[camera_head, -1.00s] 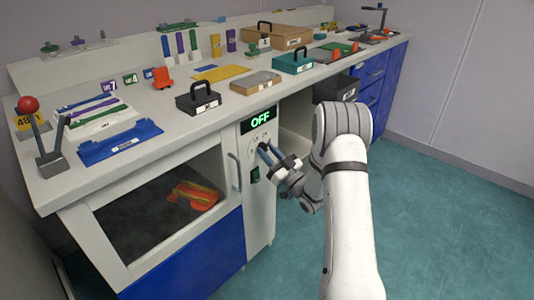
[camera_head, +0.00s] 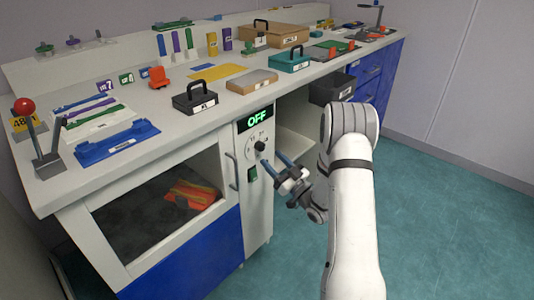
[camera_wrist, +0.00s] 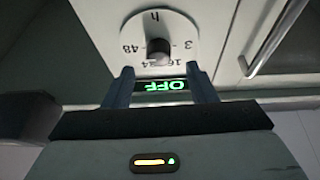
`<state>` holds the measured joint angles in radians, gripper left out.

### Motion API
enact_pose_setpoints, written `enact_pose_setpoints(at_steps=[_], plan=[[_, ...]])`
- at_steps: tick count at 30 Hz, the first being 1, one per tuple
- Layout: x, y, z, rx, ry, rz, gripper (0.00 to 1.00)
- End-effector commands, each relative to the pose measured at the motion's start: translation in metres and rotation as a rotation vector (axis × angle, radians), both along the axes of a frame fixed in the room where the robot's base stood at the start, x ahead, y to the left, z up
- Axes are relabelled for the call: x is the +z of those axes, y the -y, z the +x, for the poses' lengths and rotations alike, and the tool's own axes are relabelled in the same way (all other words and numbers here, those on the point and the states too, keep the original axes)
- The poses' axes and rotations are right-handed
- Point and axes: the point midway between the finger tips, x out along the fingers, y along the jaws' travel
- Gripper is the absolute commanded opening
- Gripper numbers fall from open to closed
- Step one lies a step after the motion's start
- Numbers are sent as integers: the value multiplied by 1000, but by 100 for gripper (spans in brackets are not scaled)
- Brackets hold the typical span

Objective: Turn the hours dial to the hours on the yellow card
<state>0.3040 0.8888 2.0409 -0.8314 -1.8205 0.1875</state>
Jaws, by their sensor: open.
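The hours dial is a dark knob (camera_head: 260,145) on a round white plate, on the oven's front panel under a green OFF display (camera_head: 257,119). In the wrist view the knob (camera_wrist: 158,50) shows upside down, with h, 3, 48, 24 and 16 around it; I cannot tell for sure which mark it points at. The yellow card (camera_head: 22,124) stands at the counter's far left, reading 48 h, partly hidden by a red-balled lever. My gripper (camera_head: 272,158) is open and empty in front of the panel, its blue-grey fingers apart from the knob, to its lower right.
A green switch (camera_head: 252,174) sits below the dial. A vertical door handle (camera_head: 233,171) is left of it, beside the oven window with an orange item inside. Black (camera_head: 195,97) and teal cases stand on the counter above. Open floor lies to the right.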

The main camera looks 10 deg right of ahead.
Motion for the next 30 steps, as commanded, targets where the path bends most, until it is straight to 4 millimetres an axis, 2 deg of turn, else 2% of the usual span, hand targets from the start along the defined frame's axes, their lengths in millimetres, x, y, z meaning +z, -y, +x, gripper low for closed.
enact_pose_setpoints(at_steps=[3,7,22,26,30], plan=[[-7,10,-14,-2,-3,1,51],[-11,15,-23,-1,0,0,51],[-10,15,-24,-1,-2,-5,51],[13,11,-15,-30,-40,-60,51],[62,6,3,-115,-154,-193,51]])
